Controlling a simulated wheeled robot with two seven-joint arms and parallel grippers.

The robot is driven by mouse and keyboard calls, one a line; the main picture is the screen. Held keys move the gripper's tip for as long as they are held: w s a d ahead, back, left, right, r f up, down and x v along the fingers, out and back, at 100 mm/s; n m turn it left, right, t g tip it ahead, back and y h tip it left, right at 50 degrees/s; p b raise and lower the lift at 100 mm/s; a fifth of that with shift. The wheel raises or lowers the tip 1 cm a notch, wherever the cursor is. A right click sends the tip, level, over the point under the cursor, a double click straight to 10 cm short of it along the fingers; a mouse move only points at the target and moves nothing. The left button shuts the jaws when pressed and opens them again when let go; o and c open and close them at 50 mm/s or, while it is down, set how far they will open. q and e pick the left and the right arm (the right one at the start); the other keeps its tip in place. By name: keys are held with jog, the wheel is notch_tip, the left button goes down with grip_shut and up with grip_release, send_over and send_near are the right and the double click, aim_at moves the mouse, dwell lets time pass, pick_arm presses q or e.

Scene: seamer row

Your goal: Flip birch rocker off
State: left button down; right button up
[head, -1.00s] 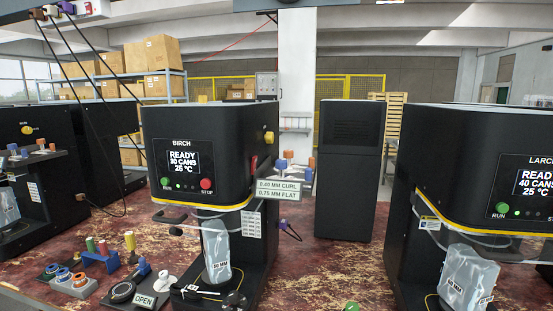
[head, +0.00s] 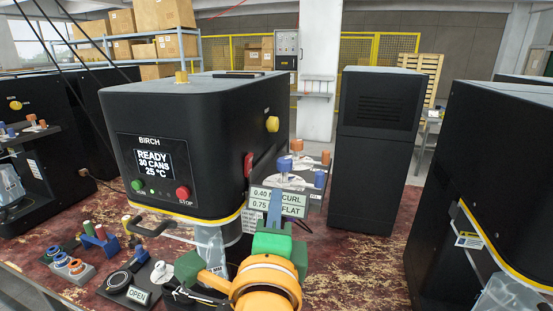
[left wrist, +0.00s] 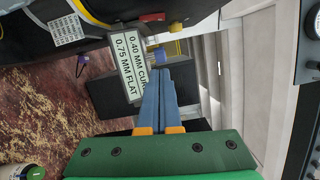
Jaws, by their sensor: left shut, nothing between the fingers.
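The Birch machine (head: 190,140) is a black seamer with a lit READY display on its front. Its red rocker (head: 248,165) sits on the right side face, above the yellow trim. Which way the rocker is tipped cannot be told. The red rocker also shows at the top of the left wrist view (left wrist: 152,17). My left gripper (head: 275,195) has a green palm and blue fingers, shut and empty, pointing up in front of the white label plate, below and right of the rocker. Its fingers (left wrist: 160,75) are together in the left wrist view. My right gripper is not in view.
The label plate (head: 262,198) and a shelf with orange and blue knobbed parts (head: 297,165) stand close beside the fingers. A yellow knob (head: 272,124) is above the rocker. The Larch machine (head: 495,170) is at right. A black cabinet (head: 375,150) stands behind.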

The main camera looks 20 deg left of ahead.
aim_at(250, 165)
pick_arm(q)
jog(key=p+x, duration=0.1)
jog(key=x, duration=0.2)
jog(key=p+x, duration=0.1)
jog(key=x, duration=0.5)
jog(key=shift+a+r+p, duration=0.2)
jog(key=shift+r+p, duration=0.15)
jog(key=shift+p, duration=0.05)
jog(key=a, duration=0.1)
jog(key=a+p, duration=0.1)
jog(key=a, duration=0.1)
jog(key=shift+w+a+r, duration=0.15)
jog(key=shift+a, duration=0.4)
jog(key=shift+d, duration=0.1)
